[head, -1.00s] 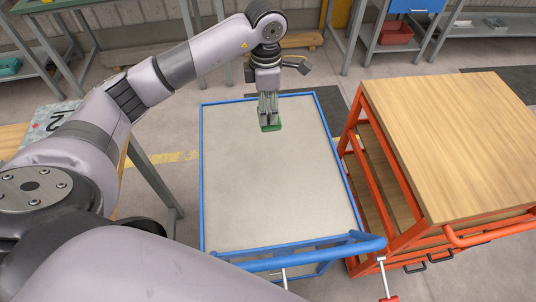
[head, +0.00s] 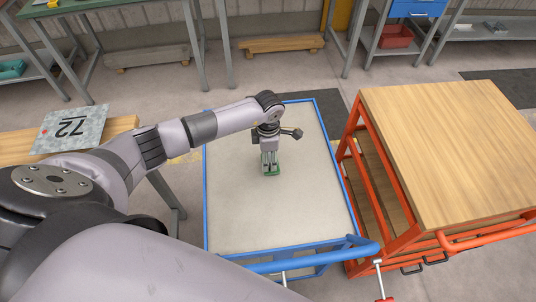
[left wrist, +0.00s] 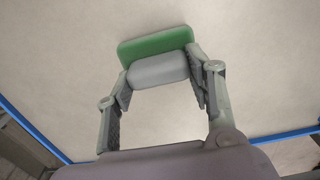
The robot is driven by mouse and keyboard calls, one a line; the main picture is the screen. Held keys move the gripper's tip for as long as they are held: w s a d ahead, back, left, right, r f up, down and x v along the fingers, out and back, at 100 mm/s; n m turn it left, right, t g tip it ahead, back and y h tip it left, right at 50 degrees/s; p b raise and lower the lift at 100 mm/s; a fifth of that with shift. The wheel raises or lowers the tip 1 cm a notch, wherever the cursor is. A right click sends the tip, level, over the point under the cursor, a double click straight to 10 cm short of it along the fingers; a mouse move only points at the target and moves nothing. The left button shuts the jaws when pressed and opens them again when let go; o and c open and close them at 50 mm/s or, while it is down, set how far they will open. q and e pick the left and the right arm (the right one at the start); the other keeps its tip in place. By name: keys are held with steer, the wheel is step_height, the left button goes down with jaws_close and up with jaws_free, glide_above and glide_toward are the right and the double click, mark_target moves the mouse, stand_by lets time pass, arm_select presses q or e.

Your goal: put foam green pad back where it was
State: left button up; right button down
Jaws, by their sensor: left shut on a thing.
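The green pad (head: 273,174) is at the tip of my left gripper (head: 269,164), over the pale top of the blue-framed cart (head: 238,220). In the left wrist view the pad (left wrist: 155,46) is a rounded green slab with a grey block (left wrist: 158,70) against it. The fingers of my left gripper (left wrist: 160,82) are closed on the two sides of this grey block. I cannot tell whether the pad touches the cart top or hangs just above it. My right gripper is not in view.
The rest of the blue cart's top is bare. An orange cart (head: 450,150) with an empty wooden top stands to the right. A wooden table (head: 122,126) with a metal plate marked 72 (head: 70,128) is at the left. Benches line the back wall.

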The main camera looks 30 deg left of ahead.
arm_select(q)
steer(key=shift+f, duration=0.15)
steer(key=o, duration=1)
steer(key=shift+s+r+b, duration=0.1)
steer(key=shift+r+b, duration=1.65)
steer(key=shift+r, duration=4.3)
